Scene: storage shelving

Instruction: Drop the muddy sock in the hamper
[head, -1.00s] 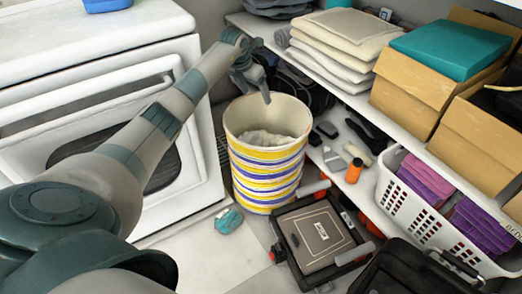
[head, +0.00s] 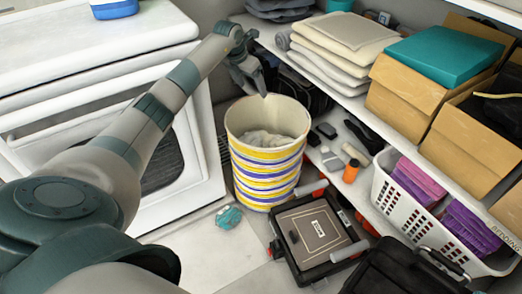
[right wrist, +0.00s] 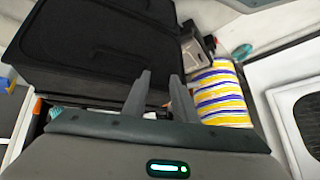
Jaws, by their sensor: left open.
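The hamper is a round bin (head: 268,170) with yellow, white and blue stripes, standing upright on the floor, open at the top. Pale grey cloth (head: 263,139) lies inside it; I cannot tell whether this includes the muddy sock. I cannot make out a muddy sock elsewhere. My left gripper (head: 255,84) is above the back rim of the hamper, open, with nothing visible in it. The hamper also shows in the right wrist view (right wrist: 221,95), lying to the right of my right gripper (right wrist: 158,80), whose fingers are apart and appear empty.
A white appliance (head: 90,75) stands left of the hamper. Shelves on the right hold folded cloths (head: 335,52), cardboard boxes (head: 470,130) and a white basket (head: 395,200). A black case with a brown lid (head: 318,232) and a teal item (head: 229,217) lie in front on the floor.

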